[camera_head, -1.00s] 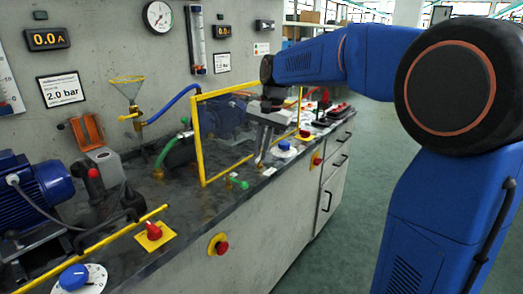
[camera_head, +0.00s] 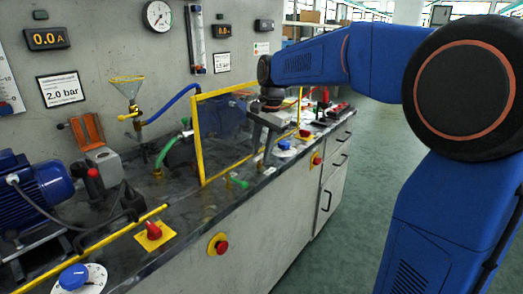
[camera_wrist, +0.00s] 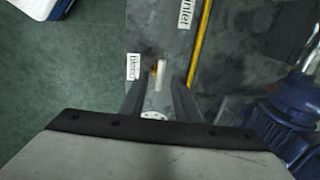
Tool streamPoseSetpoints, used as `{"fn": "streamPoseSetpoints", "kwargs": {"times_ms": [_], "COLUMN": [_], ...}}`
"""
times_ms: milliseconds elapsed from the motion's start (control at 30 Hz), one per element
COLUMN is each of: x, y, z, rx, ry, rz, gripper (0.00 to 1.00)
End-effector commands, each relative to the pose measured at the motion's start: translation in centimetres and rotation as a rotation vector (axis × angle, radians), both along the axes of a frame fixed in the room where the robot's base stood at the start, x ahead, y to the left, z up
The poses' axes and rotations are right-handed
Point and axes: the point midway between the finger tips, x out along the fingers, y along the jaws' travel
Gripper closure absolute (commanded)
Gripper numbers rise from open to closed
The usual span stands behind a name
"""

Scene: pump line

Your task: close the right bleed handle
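The right bleed handle (camera_wrist: 161,75) is a small pale lever on a brass fitting, beside a white "bleed" label (camera_wrist: 133,66). Its length runs up and down in the wrist view. My gripper (camera_wrist: 162,82) is open, with its two dark fingers apart on either side of the lever. I cannot tell whether the fingers touch it or how far above it they are. The lever is not clearly visible there.
The yellow-framed clear screen (camera_head: 198,140) stands just behind my gripper. A green handle (camera_head: 239,182) is to its left and a blue knob (camera_head: 284,145) to its right. A red button (camera_head: 221,247) is on the bench front. The blue pump motor (camera_wrist: 285,128) shows at right.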

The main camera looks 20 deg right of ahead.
Motion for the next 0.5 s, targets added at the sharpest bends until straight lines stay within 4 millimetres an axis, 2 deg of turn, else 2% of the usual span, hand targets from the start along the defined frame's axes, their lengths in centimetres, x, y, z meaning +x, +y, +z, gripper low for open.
{"fn": "streamPoseSetpoints", "kwargs": {"times_ms": [267, 367, 500], "x": [-0.1, -0.2, -0.6], "y": [-0.1, -0.2, -0.5], "z": [0.5, 1.6, 4.0], "rx": [0.000, 0.000, 0.000], "ry": [0.000, -0.002, -0.002], "rz": [0.001, 0.000, 0.000], "gripper": [0.71, 0.71, 0.71]}}
